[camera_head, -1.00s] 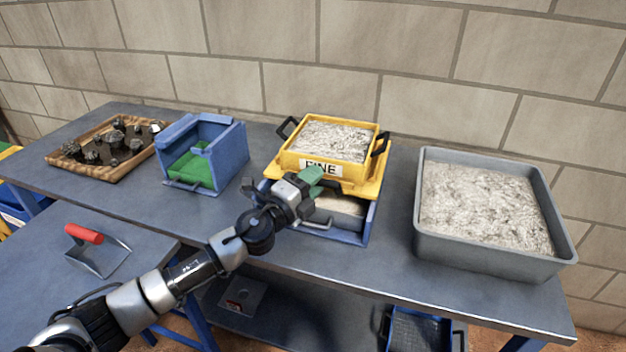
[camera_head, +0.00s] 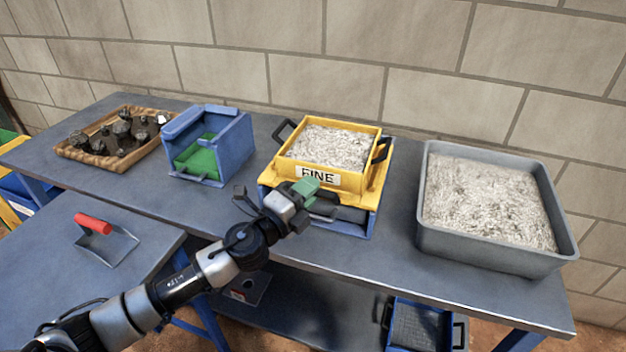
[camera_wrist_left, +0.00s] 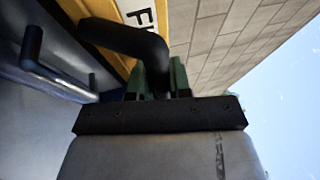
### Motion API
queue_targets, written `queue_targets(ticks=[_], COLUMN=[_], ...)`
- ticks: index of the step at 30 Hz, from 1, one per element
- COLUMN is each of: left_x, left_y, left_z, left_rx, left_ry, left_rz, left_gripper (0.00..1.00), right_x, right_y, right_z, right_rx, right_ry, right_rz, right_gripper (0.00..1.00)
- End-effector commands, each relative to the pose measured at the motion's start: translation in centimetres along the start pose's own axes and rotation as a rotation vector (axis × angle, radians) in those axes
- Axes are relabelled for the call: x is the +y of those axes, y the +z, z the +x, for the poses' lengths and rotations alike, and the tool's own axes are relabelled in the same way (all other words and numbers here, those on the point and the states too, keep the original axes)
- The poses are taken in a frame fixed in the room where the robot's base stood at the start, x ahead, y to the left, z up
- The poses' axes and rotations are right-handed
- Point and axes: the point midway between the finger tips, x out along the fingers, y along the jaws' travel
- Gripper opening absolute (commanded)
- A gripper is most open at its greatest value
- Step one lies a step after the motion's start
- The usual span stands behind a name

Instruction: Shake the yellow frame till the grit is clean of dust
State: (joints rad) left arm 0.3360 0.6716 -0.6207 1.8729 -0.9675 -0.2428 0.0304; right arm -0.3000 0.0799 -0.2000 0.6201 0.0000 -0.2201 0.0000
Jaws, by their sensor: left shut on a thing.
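The yellow frame (camera_head: 372,178), labelled FINE, sits on a blue stand (camera_head: 362,222) and holds pale grey grit (camera_head: 330,146). It has black handles at its sides. My left gripper (camera_head: 305,190) is at the frame's front, just below the label. In the left wrist view its green fingers (camera_wrist_left: 158,80) are shut on a black handle (camera_wrist_left: 125,38) beside the yellow front. The grip itself is partly hidden in the head view. I cannot tell how much dust is in the grit. My right gripper is not in view.
A large grey tray (camera_head: 432,240) of pale material stands at right. A blue box (camera_head: 235,150) with green lining and a wooden tray (camera_head: 92,160) of dark rocks stand at left. A red-handled scoop (camera_head: 95,224) lies on the near table. A block wall closes the back.

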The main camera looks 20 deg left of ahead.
Motion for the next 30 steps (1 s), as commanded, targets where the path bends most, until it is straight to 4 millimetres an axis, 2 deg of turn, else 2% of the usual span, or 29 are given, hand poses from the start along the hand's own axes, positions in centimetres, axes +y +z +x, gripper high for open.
queue_targets(ticks=[7, 8, 9, 20, 23, 30], left_x=[0.1, 0.1, 0.1, 0.1, 0.3, 0.5], left_y=[-0.1, -0.1, -0.1, 0.0, 0.0, -0.1], left_z=[0.0, 0.0, 0.0, -0.5, -1.7, -6.3], left_rx=[0.002, 0.002, 0.002, 0.001, 0.0, 0.002], left_ry=[0.001, 0.001, 0.001, 0.0, 0.002, 0.004], left_rz=[0.0, 0.0, 0.0, 0.0, 0.0, -0.001], left_gripper=[0.0, 0.22, 0.28, 0.29, 0.29, 0.29], right_x=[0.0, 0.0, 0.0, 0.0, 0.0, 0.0], right_y=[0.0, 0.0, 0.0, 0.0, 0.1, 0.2], right_z=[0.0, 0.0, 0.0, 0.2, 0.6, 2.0], right_rx=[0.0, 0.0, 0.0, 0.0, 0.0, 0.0], right_ry=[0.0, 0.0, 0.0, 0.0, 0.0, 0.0], right_rz=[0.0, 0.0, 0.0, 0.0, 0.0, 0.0], right_gripper=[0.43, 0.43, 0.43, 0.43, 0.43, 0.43])
